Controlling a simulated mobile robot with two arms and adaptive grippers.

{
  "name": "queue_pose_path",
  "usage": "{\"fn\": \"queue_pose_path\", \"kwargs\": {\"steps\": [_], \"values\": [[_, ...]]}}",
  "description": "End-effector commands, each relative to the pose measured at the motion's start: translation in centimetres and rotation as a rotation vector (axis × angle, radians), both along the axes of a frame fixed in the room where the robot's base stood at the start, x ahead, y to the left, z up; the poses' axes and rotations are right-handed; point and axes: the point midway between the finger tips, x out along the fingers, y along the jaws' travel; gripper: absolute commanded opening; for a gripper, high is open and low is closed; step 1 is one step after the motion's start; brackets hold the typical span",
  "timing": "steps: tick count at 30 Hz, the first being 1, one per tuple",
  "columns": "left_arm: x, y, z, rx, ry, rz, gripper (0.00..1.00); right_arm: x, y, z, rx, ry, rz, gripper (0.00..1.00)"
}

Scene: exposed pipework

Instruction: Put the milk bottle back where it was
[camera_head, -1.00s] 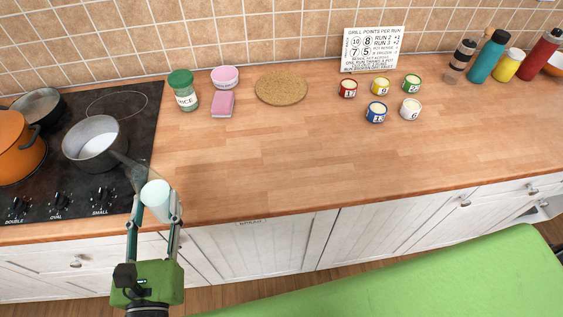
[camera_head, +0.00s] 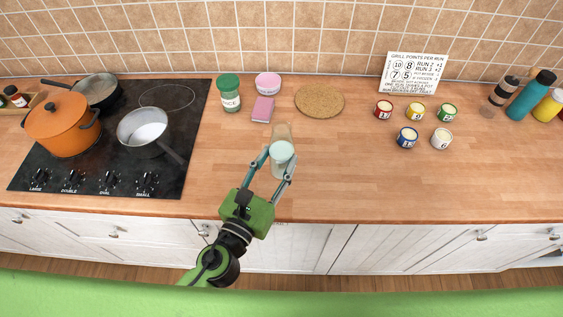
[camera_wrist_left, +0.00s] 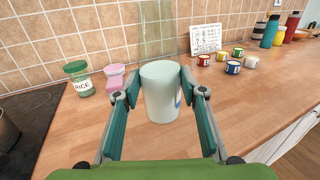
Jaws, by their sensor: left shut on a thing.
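My left gripper (camera_head: 281,172) is shut on the milk bottle (camera_head: 281,153), a glass bottle with pale white contents and a clear upper part. The bottle looks roughly upright, over the front part of the wooden counter. I cannot tell whether its base touches the wood. In the left wrist view the pale bottle (camera_wrist_left: 160,92) sits between the two fingers (camera_wrist_left: 158,95), with a faint clear part above it. My right gripper is not in view. A round cork mat (camera_head: 320,100) lies bare on the counter, behind and right of the bottle.
A grey saucepan (camera_head: 143,130) and orange pot (camera_head: 61,122) stand on the black hob (camera_head: 110,165). A rice jar (camera_head: 229,95), pink sponge (camera_head: 262,110) and pink bowl (camera_head: 268,82) stand behind the bottle. Several small cans (camera_head: 408,138) stand right. The counter between is clear.

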Motion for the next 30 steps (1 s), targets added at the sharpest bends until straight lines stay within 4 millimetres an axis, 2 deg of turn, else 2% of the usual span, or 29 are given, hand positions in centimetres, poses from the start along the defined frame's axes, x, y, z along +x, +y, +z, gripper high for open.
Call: {"fn": "queue_pose_path", "kwargs": {"steps": [1,3,9,17,19,25,30], "values": [[1.3,-0.2,-0.6,-0.001,-0.003,0.003,0.03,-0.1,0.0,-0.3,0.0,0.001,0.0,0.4],[2.2,-0.3,-2.5,-0.002,-0.002,0.002,0.03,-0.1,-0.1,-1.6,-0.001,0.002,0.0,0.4],[4.3,-0.7,-4.8,-0.002,-0.002,0.001,0.03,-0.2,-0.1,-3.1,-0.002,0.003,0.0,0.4],[5.2,-0.7,-5.9,-0.001,-0.003,0.001,0.03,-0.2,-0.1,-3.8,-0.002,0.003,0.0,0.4],[5.8,-0.8,-6.7,-0.002,-0.003,0.001,0.03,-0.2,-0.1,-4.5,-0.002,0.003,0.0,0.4],[5.5,-0.8,-9.2,-0.001,-0.002,0.001,0.03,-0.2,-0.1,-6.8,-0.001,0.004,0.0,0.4],[5.5,-0.8,-9.2,-0.002,-0.002,0.001,0.03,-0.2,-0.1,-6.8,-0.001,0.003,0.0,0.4]]}}
